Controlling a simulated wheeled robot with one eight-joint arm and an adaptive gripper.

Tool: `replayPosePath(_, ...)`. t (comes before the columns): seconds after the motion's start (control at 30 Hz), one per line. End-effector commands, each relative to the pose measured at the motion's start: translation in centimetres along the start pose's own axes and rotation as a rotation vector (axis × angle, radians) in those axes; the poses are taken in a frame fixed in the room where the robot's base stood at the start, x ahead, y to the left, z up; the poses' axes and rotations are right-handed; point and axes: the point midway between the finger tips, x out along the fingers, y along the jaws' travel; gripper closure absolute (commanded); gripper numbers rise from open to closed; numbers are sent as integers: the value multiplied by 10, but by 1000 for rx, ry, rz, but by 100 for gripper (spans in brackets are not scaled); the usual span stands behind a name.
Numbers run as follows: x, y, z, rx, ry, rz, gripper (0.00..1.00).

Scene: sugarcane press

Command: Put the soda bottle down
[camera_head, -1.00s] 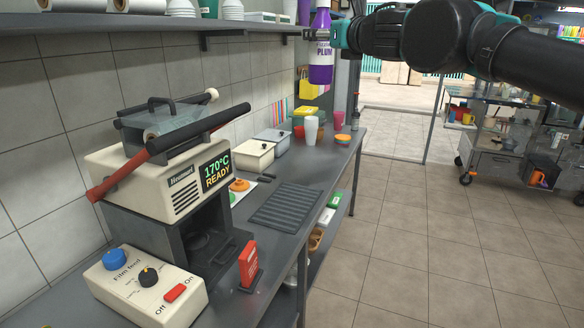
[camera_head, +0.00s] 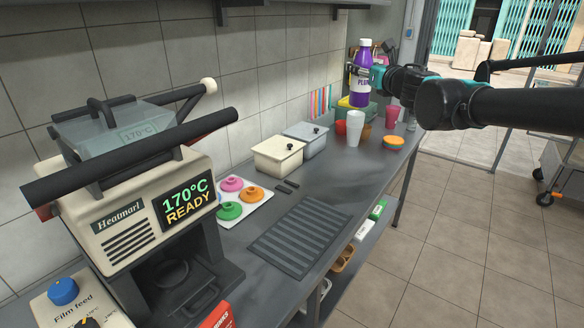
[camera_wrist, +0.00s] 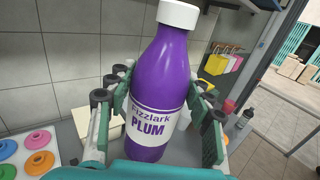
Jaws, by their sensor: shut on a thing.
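The soda bottle (camera_head: 361,76) is purple with a white cap and a white label reading "PLUM". My gripper (camera_head: 368,73) is shut around it and holds it upright above the far part of the grey counter (camera_head: 320,188). In the wrist view the bottle (camera_wrist: 158,82) fills the middle, with the finger pads of my gripper (camera_wrist: 158,112) on both sides of it.
A white cup (camera_head: 354,130), a red cup (camera_head: 392,114) and orange lids (camera_head: 393,142) stand at the far end. Lidded containers (camera_head: 278,156) stand along the wall. The sealing machine (camera_head: 130,205) fills the near left. A dark ribbed mat (camera_head: 298,235) lies on the counter.

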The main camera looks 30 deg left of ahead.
Motion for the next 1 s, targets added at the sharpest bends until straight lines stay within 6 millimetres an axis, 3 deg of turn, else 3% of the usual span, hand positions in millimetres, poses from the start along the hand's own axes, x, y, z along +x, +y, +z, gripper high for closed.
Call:
replayPosePath(0.1, 26, -4, -52, 0, 0, 21, 95)
replayPosePath(0.3, 46, -6, -120, 0, -1, 52, 95)
replayPosePath(0.67, 51, -6, -175, 0, -1, 70, 95)
replayPosePath(1.0, 52, -6, -254, 1, -1, 69, 95)
